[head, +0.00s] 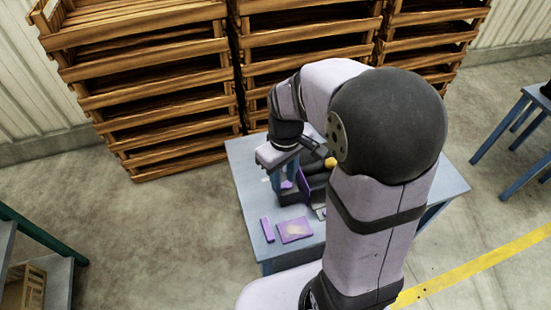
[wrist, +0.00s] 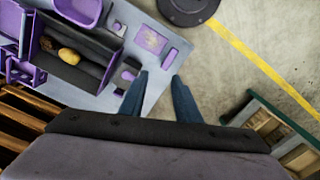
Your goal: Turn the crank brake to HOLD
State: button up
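The potato grader (wrist: 92,42) has a dark belt bed and purple side parts. It stands on a grey-blue table (head: 255,190). At its end a small purple crank-like part (wrist: 128,75) sticks out; I cannot make out a HOLD mark or its setting. In the head view a purple bit (head: 287,184) shows by my fingers. My gripper (wrist: 160,75) has two blue fingers spread apart with nothing between them. The left finger appears close to the crank-like part; contact cannot be told. In the head view my gripper (head: 283,176) is above the table's left side, partly hidden by my arm.
A yellow potato (wrist: 69,56) and a brown one (wrist: 48,43) lie on the grader. A purple plate with a pale label (head: 295,230) and a purple bar (head: 267,229) lie at the table's near end. Wooden crates (head: 165,95) are stacked behind.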

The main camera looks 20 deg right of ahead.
jog(key=w+d+f+n+b, duration=0.2)
jog(key=w+f+n+b, duration=0.1)
jog(key=w, duration=0.4)
jog(key=w+d+f+n+b, duration=0.1)
jog(key=w+f+n+b, duration=0.2)
jog(key=w+f+n, duration=0.3)
jog(key=w+d+f+n+b, duration=0.2)
jog(key=w+f, duration=0.4)
jog(key=w, duration=0.3)
jog(key=shift+d+f+n+b, duration=0.2)
jog(key=shift+n+b, duration=0.2)
jog(key=shift+n, duration=0.2)
jog(key=shift+d+f+n+b, duration=0.2)
jog(key=shift+n+b, duration=0.2)
jog(key=shift+n, duration=0.2)
jog(key=shift+f+p, duration=0.35)
jog(key=shift+f, duration=3.3)
grip_shut()
